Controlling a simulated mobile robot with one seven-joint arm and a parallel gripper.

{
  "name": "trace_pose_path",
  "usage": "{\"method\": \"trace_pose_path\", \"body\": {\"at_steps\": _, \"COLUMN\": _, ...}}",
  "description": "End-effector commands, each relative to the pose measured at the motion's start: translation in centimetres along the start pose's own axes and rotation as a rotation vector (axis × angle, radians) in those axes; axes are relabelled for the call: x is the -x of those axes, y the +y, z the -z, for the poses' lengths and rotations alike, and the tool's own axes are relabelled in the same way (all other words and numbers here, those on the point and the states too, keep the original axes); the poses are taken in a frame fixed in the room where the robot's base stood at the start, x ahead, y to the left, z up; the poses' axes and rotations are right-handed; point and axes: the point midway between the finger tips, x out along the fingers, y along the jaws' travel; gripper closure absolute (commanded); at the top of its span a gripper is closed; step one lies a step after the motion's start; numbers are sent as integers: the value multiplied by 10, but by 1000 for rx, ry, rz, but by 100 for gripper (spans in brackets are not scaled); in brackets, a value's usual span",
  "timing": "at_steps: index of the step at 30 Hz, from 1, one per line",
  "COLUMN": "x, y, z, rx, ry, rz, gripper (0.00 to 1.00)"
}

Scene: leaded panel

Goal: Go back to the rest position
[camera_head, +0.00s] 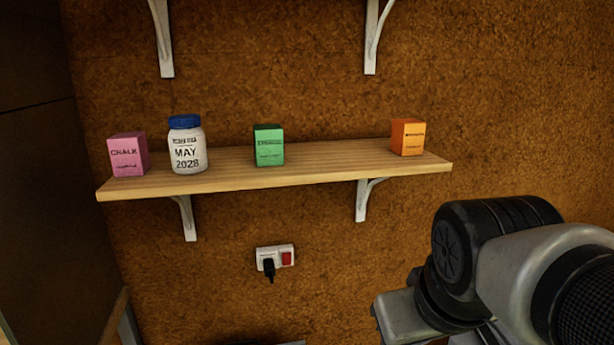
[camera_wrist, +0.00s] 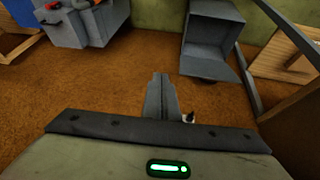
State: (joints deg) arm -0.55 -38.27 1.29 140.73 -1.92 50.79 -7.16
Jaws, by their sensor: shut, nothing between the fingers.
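My gripper (camera_wrist: 159,78) shows in the wrist view with its fingers together, shut and empty. It points out over brown floor or wall surface, with nothing at its fingertips. In the head view my arm fills the lower right, and the fingers are not seen there. The arm is to the right of and below a wooden shelf (camera_head: 290,172), apart from it.
The shelf holds a pink chalk box (camera_head: 128,155), a blue-lidded white jar (camera_head: 187,146), a green box (camera_head: 269,146) and an orange box (camera_head: 408,138). A socket with a plug (camera_head: 275,258) is below. Grey open box (camera_wrist: 212,45) and grey bin (camera_wrist: 75,27) show in the wrist view.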

Motion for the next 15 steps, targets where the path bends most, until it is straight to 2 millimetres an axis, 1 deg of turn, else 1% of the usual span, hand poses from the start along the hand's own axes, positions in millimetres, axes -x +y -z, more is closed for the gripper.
{"method": "trace_pose_path", "body": {"at_steps": 1, "x": 4, "y": 0, "z": -9, "rx": -82, "ry": 16, "rz": 10, "gripper": 100}}
{"method": "trace_pose_path", "body": {"at_steps": 3, "x": 9, "y": -1, "z": -19, "rx": -195, "ry": 33, "rz": 27, "gripper": 100}}
{"method": "trace_pose_path", "body": {"at_steps": 4, "x": 23, "y": 0, "z": -10, "rx": -191, "ry": 30, "rz": 27, "gripper": 100}}
{"method": "trace_pose_path", "body": {"at_steps": 5, "x": 30, "y": 1, "z": -6, "rx": -186, "ry": 27, "rz": 26, "gripper": 100}}
{"method": "trace_pose_path", "body": {"at_steps": 15, "x": 95, "y": 9, "z": 27, "rx": -179, "ry": 25, "rz": 24, "gripper": 100}}
